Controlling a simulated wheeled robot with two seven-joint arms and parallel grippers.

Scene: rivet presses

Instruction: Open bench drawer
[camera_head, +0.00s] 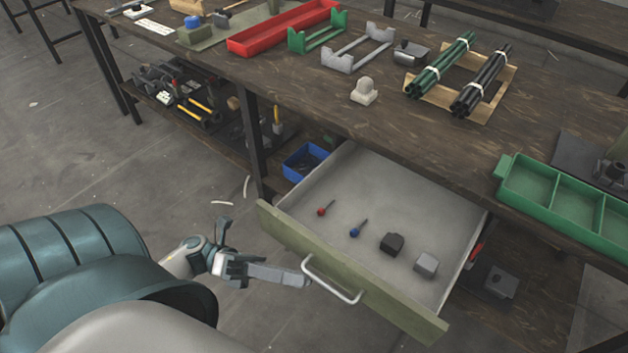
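The bench drawer (300,224) is pulled out from under the wooden bench, with its grey inside in view. Its olive front (400,311) carries a pale bar handle (333,281). My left gripper (300,280) is in front of the drawer, its fingertips at the left end of the handle. I cannot tell whether the fingers close around the bar or only lie beside it. My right gripper is not in view.
In the drawer lie a red-tipped piece (321,211), a blue-tipped piece (355,232), a dark block (392,243) and a grey block (426,264). A green divided tray (500,186) sits on the bench (310,95). Bare floor lies left of the drawer.

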